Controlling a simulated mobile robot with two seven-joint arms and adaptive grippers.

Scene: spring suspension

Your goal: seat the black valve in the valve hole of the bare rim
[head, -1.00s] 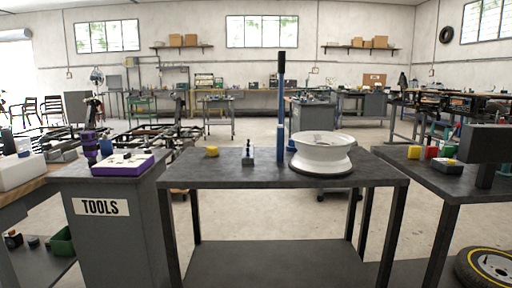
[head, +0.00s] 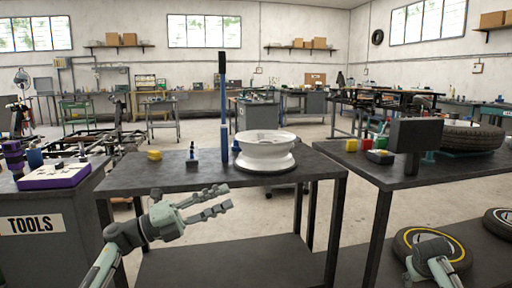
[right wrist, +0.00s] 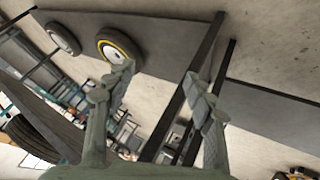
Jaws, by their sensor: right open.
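The bare white rim (head: 265,150) lies flat on a dark disc on the middle table. A small dark upright piece (head: 192,156) stands left of it; it may be the black valve, but it is too small to tell. The rim's valve hole cannot be made out. My left gripper (head: 229,198) is open and empty in front of the table, its fingers pointing right. My right arm shows at the lower right of the head view, over the lower shelf; in the right wrist view my right gripper (right wrist: 158,85) is open with nothing between its fingers.
A blue post (head: 223,105) with a black top stands beside the rim. The right table (head: 415,178) holds small coloured blocks, a dark monitor-like panel (head: 415,146) and a tyre (head: 468,138). The middle table's front is clear.

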